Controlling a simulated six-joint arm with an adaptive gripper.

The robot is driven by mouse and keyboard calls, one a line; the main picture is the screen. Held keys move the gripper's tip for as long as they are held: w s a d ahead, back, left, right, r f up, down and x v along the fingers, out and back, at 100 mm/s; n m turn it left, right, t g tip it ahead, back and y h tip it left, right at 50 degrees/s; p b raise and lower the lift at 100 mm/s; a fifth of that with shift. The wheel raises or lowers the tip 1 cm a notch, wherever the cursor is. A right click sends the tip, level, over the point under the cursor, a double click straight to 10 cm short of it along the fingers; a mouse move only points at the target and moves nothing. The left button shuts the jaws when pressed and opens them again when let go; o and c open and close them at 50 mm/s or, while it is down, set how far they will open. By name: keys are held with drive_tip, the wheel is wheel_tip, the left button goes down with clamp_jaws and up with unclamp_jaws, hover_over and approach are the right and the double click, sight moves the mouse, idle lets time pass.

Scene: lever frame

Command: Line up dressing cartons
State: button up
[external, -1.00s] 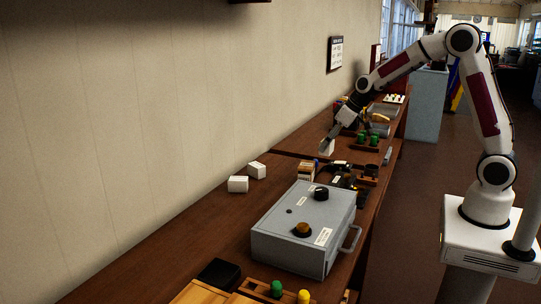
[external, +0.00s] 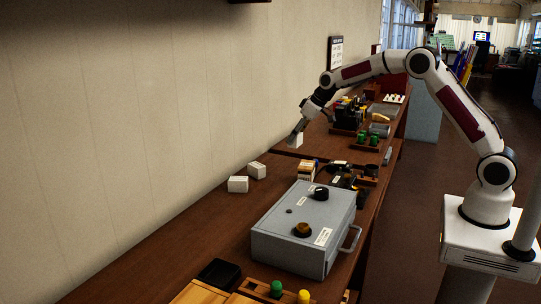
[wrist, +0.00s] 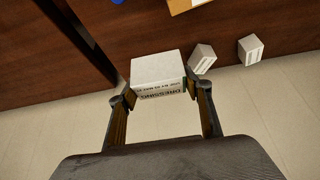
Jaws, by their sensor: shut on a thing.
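My gripper (wrist: 157,97) is shut on a white dressing carton (wrist: 157,67), with one finger on each side; lettering reading "DRESSING" shows on its near face. In the external view my gripper (external: 299,132) holds this carton (external: 295,140) by the wall, beyond two other white cartons. The nearer carton (external: 238,184) and the farther carton (external: 257,170) stand on the counter close to the wall, a small gap between them. In the wrist view the two cartons (wrist: 202,58) (wrist: 250,48) show right of the held one. Whether the held carton touches the counter I cannot tell.
A grey box with knobs (external: 303,230) stands on the counter (external: 205,240) at the front. A small orange-and-white box (external: 307,170) and dark items lie right of the cartons. Green-topped items and a rack (external: 350,112) stand farther back. The wall (external: 150,110) borders the left.

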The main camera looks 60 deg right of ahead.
drive_tip(key=shift+h, duration=0.3)
drive_tip(key=shift+w+d+f, duration=0.2)
drive_tip(key=shift+w+d, duration=0.05)
drive_tip(key=shift+w, duration=0.6)
drive_tip(key=shift+w+d+f, duration=0.2)
drive_tip(key=shift+w+d, duration=0.05)
drive_tip(key=shift+w, duration=0.6)
drive_tip(key=shift+w+d+f, duration=0.2)
drive_tip(key=shift+w+d, duration=0.05)
drive_tip(key=shift+w, duration=0.6)
drive_tip(key=shift+f, duration=0.1)
drive_tip(key=shift+f, duration=2.4)
drive_tip(key=shift+f, duration=0.1)
drive_tip(key=shift+f, duration=2.4)
drive_tip(key=shift+f, duration=0.15)
drive_tip(key=o, duration=1.1)
